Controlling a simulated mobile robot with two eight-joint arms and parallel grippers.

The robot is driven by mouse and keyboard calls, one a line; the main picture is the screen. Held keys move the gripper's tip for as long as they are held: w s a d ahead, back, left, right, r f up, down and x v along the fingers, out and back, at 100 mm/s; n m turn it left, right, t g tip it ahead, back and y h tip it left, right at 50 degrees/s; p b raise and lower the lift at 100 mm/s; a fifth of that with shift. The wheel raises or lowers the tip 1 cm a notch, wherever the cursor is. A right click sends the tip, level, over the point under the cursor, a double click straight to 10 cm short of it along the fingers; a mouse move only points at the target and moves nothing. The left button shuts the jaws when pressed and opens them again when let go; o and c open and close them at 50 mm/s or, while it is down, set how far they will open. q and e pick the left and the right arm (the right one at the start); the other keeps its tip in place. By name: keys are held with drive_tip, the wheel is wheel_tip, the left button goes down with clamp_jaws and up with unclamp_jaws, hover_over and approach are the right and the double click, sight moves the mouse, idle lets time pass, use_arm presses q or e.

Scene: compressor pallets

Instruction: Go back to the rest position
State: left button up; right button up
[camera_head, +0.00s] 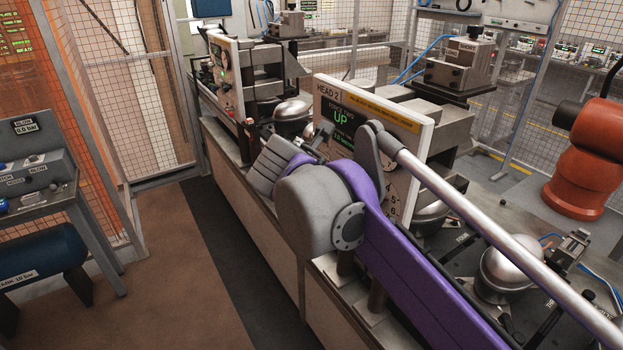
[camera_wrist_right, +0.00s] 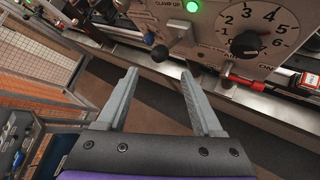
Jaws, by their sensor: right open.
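My right arm, purple and grey, reaches in from the lower right of the head view, in front of the white HEAD 2 panel (camera_head: 340,95) with its green UP display. The arm hides part of that panel, and I cannot make out the fingertips there. In the right wrist view my right gripper (camera_wrist_right: 159,76) is open, with nothing between its two grey fingers. Ahead of the fingers is a white panel with a black numbered dial (camera_wrist_right: 245,43), a lit green button (camera_wrist_right: 192,6) and a black ball knob (camera_wrist_right: 160,53). My left gripper is out of view.
A second panel (camera_head: 222,75) stands farther along the bench. Domed metal housings (camera_head: 505,268) sit on the bench, one close to my arm. An orange robot arm (camera_head: 590,165) stands at right. A grey table (camera_head: 40,195) is at left. The brown floor (camera_head: 165,270) between is clear.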

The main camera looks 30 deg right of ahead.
idle(0.3)
drive_tip(key=s+a+f+m+y, duration=0.2)
drive_tip(key=s+a+f+m, duration=0.1)
drive_tip(key=s+f+m, duration=0.4)
drive_tip(key=s+a+f+m+g+y, duration=0.1)
drive_tip(key=s+f+m, duration=0.5)
drive_tip(key=f, duration=0.7)
drive_tip(key=s+a+f+m+g+y, duration=0.1)
drive_tip(key=s+a+f+m+y, duration=0.2)
drive_tip(key=s+a+f+m, duration=0.2)
wheel_tip(320, 180, down, 5)
drive_tip(key=s+m, duration=0.2)
drive_tip(key=m, duration=0.1)
drive_tip(key=shift+s+m+y, duration=0.3)
drive_tip(key=shift+s+m, duration=0.05)
drive_tip(key=shift+m, duration=0.05)
drive_tip(key=shift+r, duration=0.1)
drive_tip(key=shift+d, duration=0.15)
